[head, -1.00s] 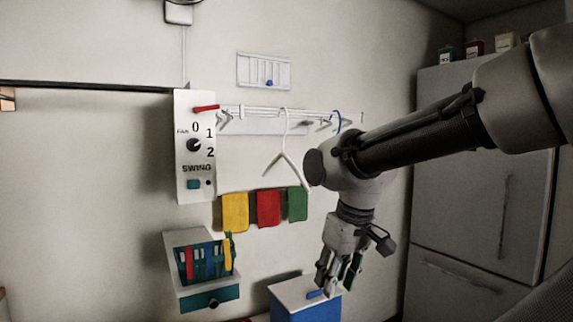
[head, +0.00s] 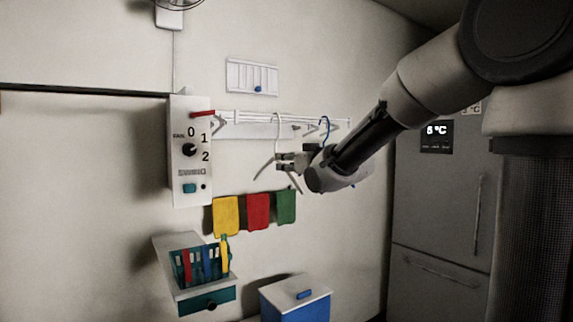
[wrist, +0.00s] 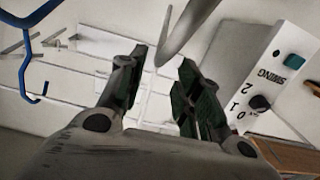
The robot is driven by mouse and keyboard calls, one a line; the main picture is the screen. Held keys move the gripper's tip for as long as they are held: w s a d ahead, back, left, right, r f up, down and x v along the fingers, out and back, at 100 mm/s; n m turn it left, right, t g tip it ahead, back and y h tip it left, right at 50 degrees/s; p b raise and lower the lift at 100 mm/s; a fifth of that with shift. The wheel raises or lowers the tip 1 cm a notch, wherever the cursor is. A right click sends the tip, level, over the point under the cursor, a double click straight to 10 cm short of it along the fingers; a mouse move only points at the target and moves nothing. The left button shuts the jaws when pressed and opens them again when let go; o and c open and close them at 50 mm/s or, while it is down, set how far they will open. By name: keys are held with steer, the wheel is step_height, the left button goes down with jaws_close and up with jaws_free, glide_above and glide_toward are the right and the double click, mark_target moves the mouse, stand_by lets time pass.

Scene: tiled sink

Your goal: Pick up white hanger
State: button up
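The white hanger (head: 264,167) hangs by its hook from the white wall rack, with its two arms spreading downward. My gripper (head: 281,162) is at the hanger, around the height where its arms meet, and hides part of it. In the wrist view my gripper (wrist: 163,72) has its two dark fingers apart. A pale arm of the white hanger (wrist: 187,30) reaches down to the gap between the fingertips. I cannot tell whether a finger touches it.
A blue hanger (head: 325,126) hangs just right on the same rack (head: 240,131). A control panel (head: 190,160) is to the left. Yellow, red (head: 258,211) and green cloths hang below. A blue box (head: 300,303) and a holder with coloured items (head: 203,294) stand lower.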

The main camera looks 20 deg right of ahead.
steer(key=shift+w+a+r, duration=0.1)
steer(key=shift+a+r, duration=0.05)
steer(key=shift+r, duration=0.35)
steer(key=shift+w+a+r, duration=0.1)
steer(key=shift+w, duration=0.25)
steer(key=x, duration=0.7)
steer(key=shift+r, duration=0.3)
jaws_close()
